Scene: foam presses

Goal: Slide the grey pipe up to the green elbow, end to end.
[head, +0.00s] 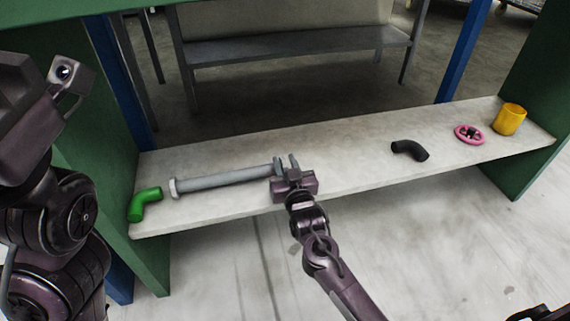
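The grey pipe (222,180) lies lengthwise on the shelf, with a wider collar at its left end. The green elbow (145,203) lies at the shelf's left end. A gap of bare shelf separates it from the pipe's collar. My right gripper (287,165) is at the pipe's right end, its two fingers pointing away from me. The pipe's end meets the left finger; whether the fingers close on it I cannot tell. My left arm is at the left edge; its gripper (66,84) is raised, away from the shelf, and its fingers are unclear.
On the pale shelf (350,152) stand a black elbow (409,150), a pink handwheel (468,134) and a yellow cup-like part (509,119) to the right. Green panels (535,95) close both shelf ends. Blue posts (463,50) and a grey bench (300,45) stand behind.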

